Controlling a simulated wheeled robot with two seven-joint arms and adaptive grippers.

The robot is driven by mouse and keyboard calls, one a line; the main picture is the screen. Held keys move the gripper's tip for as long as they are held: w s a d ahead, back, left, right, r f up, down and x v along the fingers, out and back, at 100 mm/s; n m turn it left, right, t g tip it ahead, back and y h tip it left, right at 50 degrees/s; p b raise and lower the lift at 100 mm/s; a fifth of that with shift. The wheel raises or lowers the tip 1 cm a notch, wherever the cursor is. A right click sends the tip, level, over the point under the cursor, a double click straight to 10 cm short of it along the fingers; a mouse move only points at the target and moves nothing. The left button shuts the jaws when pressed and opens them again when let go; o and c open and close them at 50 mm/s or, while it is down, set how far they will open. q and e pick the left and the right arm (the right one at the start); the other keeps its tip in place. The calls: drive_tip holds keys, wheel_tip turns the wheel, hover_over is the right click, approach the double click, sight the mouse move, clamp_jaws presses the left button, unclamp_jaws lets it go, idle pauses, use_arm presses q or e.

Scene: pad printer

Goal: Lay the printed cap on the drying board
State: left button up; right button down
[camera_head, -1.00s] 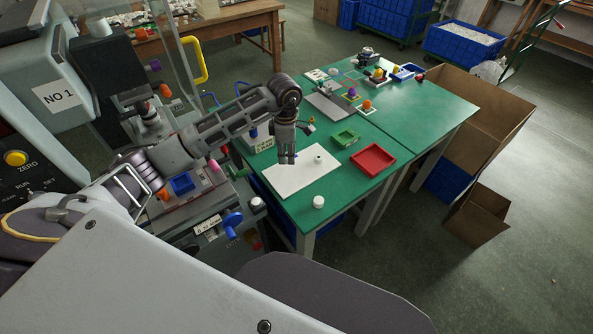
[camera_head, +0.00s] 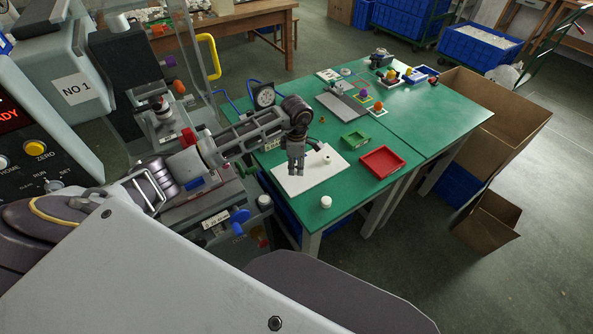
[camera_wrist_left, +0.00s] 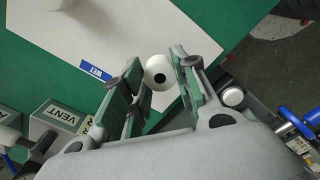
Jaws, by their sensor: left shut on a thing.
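The white drying board (camera_head: 290,187) lies on the near end of the green table, and its blue WET label (camera_wrist_left: 95,71) shows in the wrist view. My left gripper (camera_head: 297,172) points down over the board's left part. In the wrist view its fingers (camera_wrist_left: 160,78) are shut on a white cap (camera_wrist_left: 152,66) with a black round mark facing the camera. The gap between this cap and the board is hard to judge. Another small white cap (camera_head: 327,157) stands on the board, right of the gripper. My right gripper is not in view.
A white round piece (camera_head: 326,202) stands at the table's near corner. A green tray (camera_head: 354,140) and red tray (camera_head: 382,162) lie right of the board. The machine, with its blue lever (camera_head: 240,216), is on the left; a VENT box (camera_wrist_left: 62,118) is close to the board.

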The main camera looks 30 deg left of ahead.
sight(296, 167)
use_arm(q)
drive_tip(key=shift+f, duration=1.5)
drive_tip(key=shift+f, duration=0.15)
drive_tip(key=o, duration=0.7)
wheel_tip(296, 167, up, 12)
